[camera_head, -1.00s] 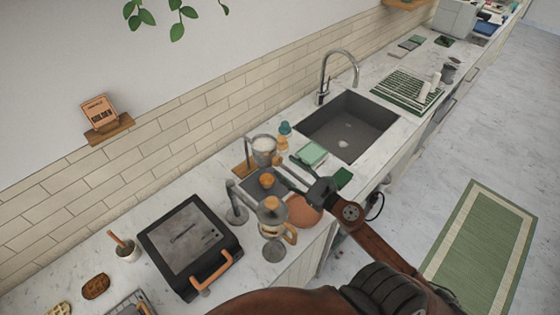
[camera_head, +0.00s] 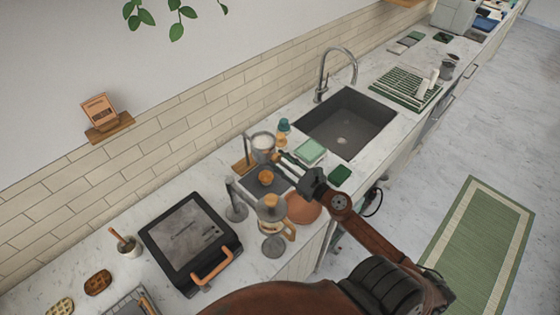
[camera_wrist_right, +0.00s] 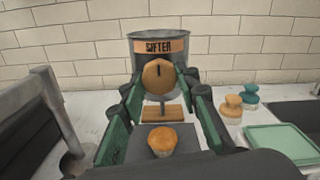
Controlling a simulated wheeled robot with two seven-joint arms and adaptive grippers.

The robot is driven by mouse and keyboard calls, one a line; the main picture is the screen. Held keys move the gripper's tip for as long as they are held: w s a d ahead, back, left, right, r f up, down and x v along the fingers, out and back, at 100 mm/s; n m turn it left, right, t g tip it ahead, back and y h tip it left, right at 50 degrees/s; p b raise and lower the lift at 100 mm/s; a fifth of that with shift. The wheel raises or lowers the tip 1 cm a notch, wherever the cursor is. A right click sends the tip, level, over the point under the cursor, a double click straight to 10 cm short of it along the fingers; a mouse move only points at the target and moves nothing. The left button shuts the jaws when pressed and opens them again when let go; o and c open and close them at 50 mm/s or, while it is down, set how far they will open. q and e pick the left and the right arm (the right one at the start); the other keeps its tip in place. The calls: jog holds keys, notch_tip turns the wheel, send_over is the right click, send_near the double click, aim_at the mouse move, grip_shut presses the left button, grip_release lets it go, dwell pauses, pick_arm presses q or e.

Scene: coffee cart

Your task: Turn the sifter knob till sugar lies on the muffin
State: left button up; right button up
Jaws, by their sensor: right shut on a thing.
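The sifter (camera_head: 263,142) is a grey metal can held above the counter; its labelled front also shows in the right wrist view (camera_wrist_right: 180,47). Its round wooden knob (camera_wrist_right: 158,76) bears a dark mark that points upright. My right gripper (camera_head: 278,158) is shut on the knob, with one green finger on each side in the right wrist view (camera_wrist_right: 158,82). The brown muffin (camera_wrist_right: 163,141) sits on a dark square surface below the knob, and shows in the head view (camera_head: 266,177). I see no white sugar on its top. My left gripper is out of view.
A French press (camera_head: 271,214) and a grey metal stand (camera_head: 236,205) are near the muffin. A black grill press (camera_head: 188,240) is at left.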

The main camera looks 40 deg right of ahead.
jog(key=c, duration=0.4)
jog(key=shift+m, duration=0.4)
